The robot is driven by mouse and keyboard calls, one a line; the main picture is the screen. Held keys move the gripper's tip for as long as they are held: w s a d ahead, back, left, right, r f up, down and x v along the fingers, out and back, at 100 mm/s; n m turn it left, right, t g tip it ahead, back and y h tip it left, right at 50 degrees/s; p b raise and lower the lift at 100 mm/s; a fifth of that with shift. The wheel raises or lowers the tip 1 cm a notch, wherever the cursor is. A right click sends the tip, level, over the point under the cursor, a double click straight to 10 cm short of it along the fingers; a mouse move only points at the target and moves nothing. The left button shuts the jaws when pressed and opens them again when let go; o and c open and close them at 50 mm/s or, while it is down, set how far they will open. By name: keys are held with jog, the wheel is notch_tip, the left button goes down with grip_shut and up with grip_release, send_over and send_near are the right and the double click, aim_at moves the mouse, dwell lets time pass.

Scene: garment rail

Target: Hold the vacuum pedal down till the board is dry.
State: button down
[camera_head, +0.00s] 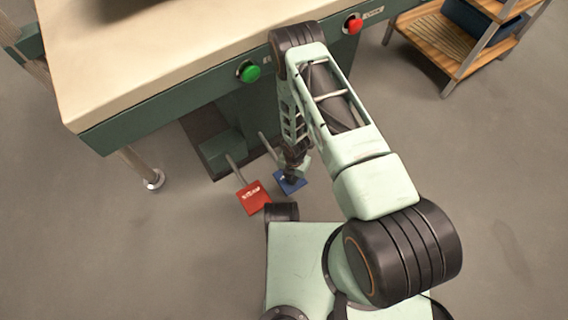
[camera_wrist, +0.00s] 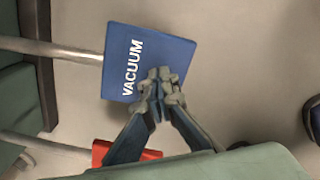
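The blue vacuum pedal (camera_wrist: 122,62), lettered VACUUM, is on a metal rod low beside the press base. In the head view the blue pedal (camera_head: 289,183) is partly covered by my gripper (camera_head: 292,172). In the wrist view my gripper (camera_wrist: 158,90) has its fingertips together over the pedal's lower right part, with nothing between them. I cannot tell whether the tips touch the pedal or how far down it is. The board (camera_head: 160,60) is the pale padded top above; its dampness cannot be seen.
A red pedal (camera_head: 253,197) lies just left of the blue one and shows in the wrist view (camera_wrist: 100,152). A green button (camera_head: 248,72) and a red button (camera_head: 352,24) are on the press's front edge. A wooden shelf rack (camera_head: 455,45) stands at upper right.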

notch_tip(320, 180, up, 8)
jog(key=p, duration=0.5)
jog(key=shift+w, duration=0.1)
dwell(0.4)
